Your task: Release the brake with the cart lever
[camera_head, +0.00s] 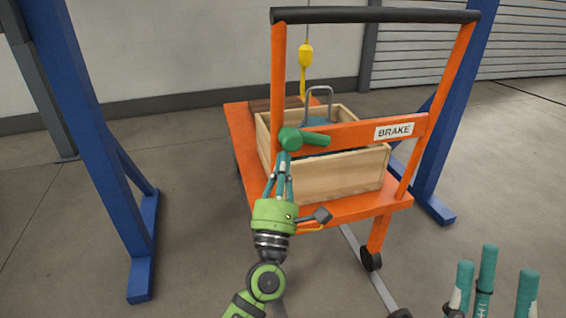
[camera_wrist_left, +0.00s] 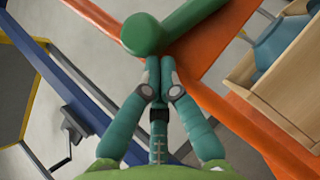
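The orange cart (camera_head: 236,135) stands in the middle of the head view with a dark push bar across its top. Its green brake lever (camera_head: 316,138) sits on the crossbar's left end, its handle pointing right, beside the BRAKE label (camera_head: 393,131). My left gripper (camera_head: 284,156) is at the lever's hub from below. In the left wrist view its fingertips (camera_wrist_left: 158,62) are close together at the green lever (camera_wrist_left: 145,35); I cannot tell whether they grip it or only touch it. My right gripper (camera_head: 492,285) shows at the bottom right, fingers spread, empty and away from the cart.
A wooden crate (camera_head: 340,175) with a grey-handled load (camera_head: 319,104) rests on the cart. A yellow hook (camera_head: 305,56) hangs above it. Blue gantry legs (camera_head: 90,130) (camera_head: 455,110) stand on both sides. Floor is clear at the left.

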